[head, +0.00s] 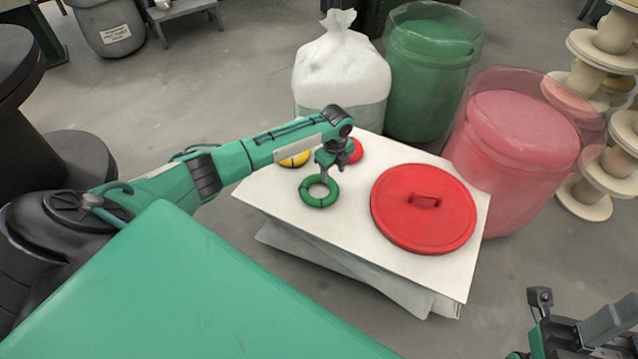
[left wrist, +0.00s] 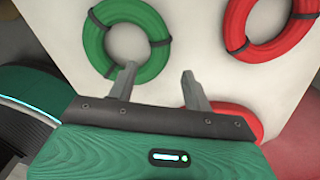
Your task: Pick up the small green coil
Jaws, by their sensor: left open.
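The small green coil (head: 320,202) lies flat on a white board near its left part, a ring with dark ties. It also shows in the left wrist view (left wrist: 97,42), at the upper left. My left gripper (head: 325,174) is over the coil's far edge in the head view. In the left wrist view its two fingers (left wrist: 158,84) are apart with nothing between them. The left finger's tip overlaps the coil's lower edge; I cannot tell whether they touch. At the lower right of the head view my right arm's end shows, cut by the frame; its fingers are not clear.
A red coil (head: 355,150) and a yellow coil (head: 294,160) lie behind the green one. A large red lid (head: 423,230) with a handle covers the board's right part. A white bag (head: 341,70), green bin (head: 428,95) and pink bin (head: 515,130) stand behind.

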